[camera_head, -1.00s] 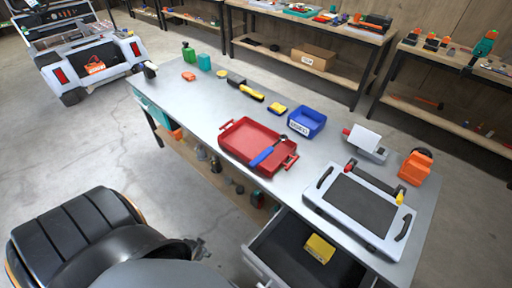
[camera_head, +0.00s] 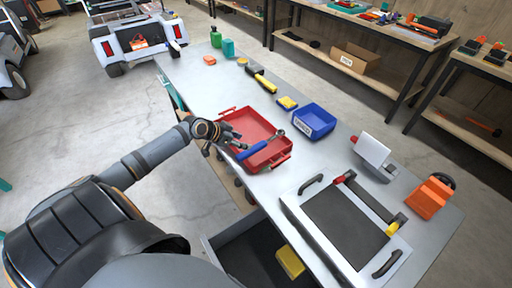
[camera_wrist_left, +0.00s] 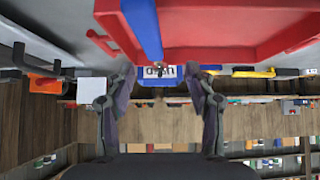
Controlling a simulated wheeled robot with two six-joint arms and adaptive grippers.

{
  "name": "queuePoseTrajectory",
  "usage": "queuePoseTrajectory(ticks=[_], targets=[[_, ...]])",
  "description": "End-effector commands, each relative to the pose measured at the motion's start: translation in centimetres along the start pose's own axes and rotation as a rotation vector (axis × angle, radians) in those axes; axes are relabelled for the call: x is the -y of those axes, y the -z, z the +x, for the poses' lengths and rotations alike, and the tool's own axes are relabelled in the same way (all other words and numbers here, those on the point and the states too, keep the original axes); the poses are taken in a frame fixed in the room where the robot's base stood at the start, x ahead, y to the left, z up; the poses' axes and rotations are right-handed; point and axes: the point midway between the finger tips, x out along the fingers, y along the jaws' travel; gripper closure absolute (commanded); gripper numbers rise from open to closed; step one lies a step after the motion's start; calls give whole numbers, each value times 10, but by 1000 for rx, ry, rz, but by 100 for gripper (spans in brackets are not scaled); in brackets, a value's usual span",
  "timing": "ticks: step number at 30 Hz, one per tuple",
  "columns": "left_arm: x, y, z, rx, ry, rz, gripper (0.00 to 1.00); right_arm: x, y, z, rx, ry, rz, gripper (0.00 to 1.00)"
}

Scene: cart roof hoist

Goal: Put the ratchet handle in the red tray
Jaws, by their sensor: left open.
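The ratchet handle (camera_head: 252,151) has a blue grip and a dark metal head. In the head view it lies slanted over the right part of the red tray (camera_head: 247,118), its grip end at the near rim. In the left wrist view the blue grip (camera_wrist_left: 143,28) crosses in front of the tray's red wall (camera_wrist_left: 215,40). I cannot tell if it rests on the rim or the floor. My left gripper (camera_head: 232,140) is open and empty at the tray's near left side, close to the grip end. Its two fingers (camera_wrist_left: 162,78) show apart in the wrist view. My right gripper is out of view.
A blue bin (camera_head: 313,122) stands right of the tray. A grey case with a dark top (camera_head: 345,228) fills the near right of the table. An open drawer (camera_head: 243,255) with a yellow box (camera_head: 290,262) juts out below. The far left tabletop is mostly clear.

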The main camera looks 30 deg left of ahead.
Motion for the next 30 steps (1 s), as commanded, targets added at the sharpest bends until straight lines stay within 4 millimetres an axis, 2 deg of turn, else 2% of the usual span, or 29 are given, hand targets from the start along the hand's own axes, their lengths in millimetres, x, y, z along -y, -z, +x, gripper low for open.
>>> queuePoseTrajectory(ticks=[4,11,21,28,29,30], targets=[[1,0,18,-3,1,-4,45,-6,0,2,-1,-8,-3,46],[0,0,24,0,1,-1,45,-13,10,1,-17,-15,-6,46],[-1,1,71,-1,2,-3,45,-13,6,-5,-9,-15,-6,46],[-1,0,74,1,1,0,45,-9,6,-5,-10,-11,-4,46],[-1,0,74,1,1,0,47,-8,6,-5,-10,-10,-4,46],[-1,-1,74,1,1,0,52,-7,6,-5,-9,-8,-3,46]])
